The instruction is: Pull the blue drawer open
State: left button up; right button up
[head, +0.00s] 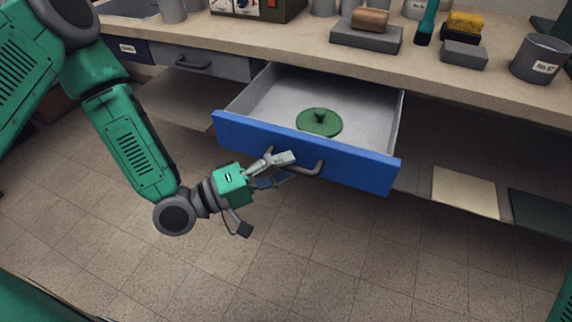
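The blue drawer (230,130) stands pulled well out from under the counter. Its grey inside shows, with a round green lid (319,122) with a knob lying in it. A dark bar handle (312,171) is on its blue front. My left gripper (268,193) is at the left part of the handle, in front of the drawer front. I cannot tell whether a finger touches the handle. My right gripper is out of view.
A shut grey drawer (208,64) is left of the blue one. The counter (300,45) holds grey blocks, a brush, a yellow sponge and a labelled grey pot (540,58). A low shelf (410,178) holds flat panels. The tiled floor in front is clear.

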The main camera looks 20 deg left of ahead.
pick_arm(q)
jog(key=v, duration=1.1)
jog(key=shift+s+a, duration=0.2)
jog(key=shift+a, duration=0.05)
jog(key=shift+f, duration=0.2)
jog(key=s+d+f+m+g+y+p, duration=0.1)
jog(key=s+f+m+g+y+p, duration=0.1)
jog(key=f+g+y, duration=0.3)
jog(key=s+d+f+m+g+y+p, duration=0.1)
jog(key=s+f+m+g+y, duration=0.15)
jog(key=f, duration=0.45)
jog(key=s+a+f+m+g+y+p, duration=0.1)
jog(key=s+a+f+m+g+y, duration=0.2)
jog(key=s, duration=0.6)
jog(key=a+g+y, duration=0.2)
jog(key=a+y, duration=0.1)
jog(key=y, duration=0.1)
jog(key=shift+s+a+p, duration=0.2)
jog(key=shift+a+p, duration=0.05)
jog(key=shift+p, duration=0.15)
jog(key=shift+w+f, duration=0.1)
jog(key=shift+f, duration=0.05)
